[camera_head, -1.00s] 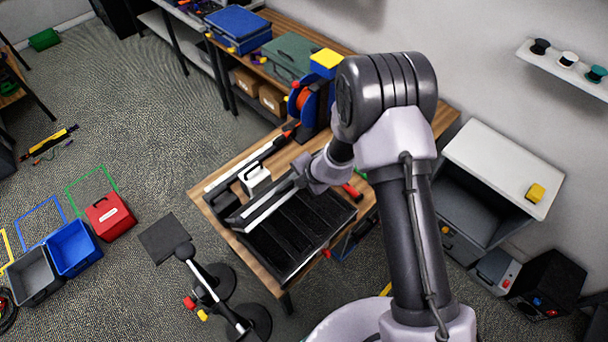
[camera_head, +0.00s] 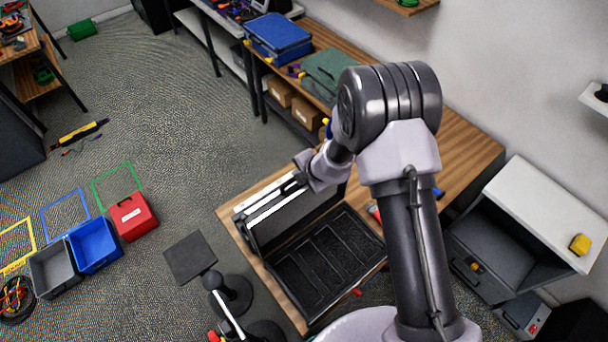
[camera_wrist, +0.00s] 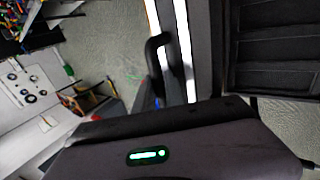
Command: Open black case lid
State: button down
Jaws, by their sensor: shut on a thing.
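The black case (camera_head: 352,229) lies on the wooden table with its compartment tray exposed. Its lid (camera_head: 302,222) stands raised along the far-left long side of the tray, with a pale strip along its edge. My gripper (camera_head: 291,187) is shut on the lid at its upper edge; the exact contact is partly hidden by the gripper. In the wrist view the pale lid edge (camera_wrist: 186,35) runs beside a dark finger-like part, and the case's compartments (camera_wrist: 275,48) show at the right.
The wooden table (camera_head: 292,302) has a narrow bare strip in front of the case. A dark stand (camera_head: 190,257) is on the floor at the near left. Grey, blue (camera_head: 95,245) and red (camera_head: 133,216) bins lie further left. A white cabinet (camera_head: 545,205) stands at the right.

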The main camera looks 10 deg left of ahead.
jog(key=shift+w+a, duration=0.1)
dwell(0.3)
jog(key=c, duration=1.4)
grip_release()
jog(key=p+v, duration=0.2)
jog(key=v, duration=1.5)
jog(key=shift+r, duration=0.25)
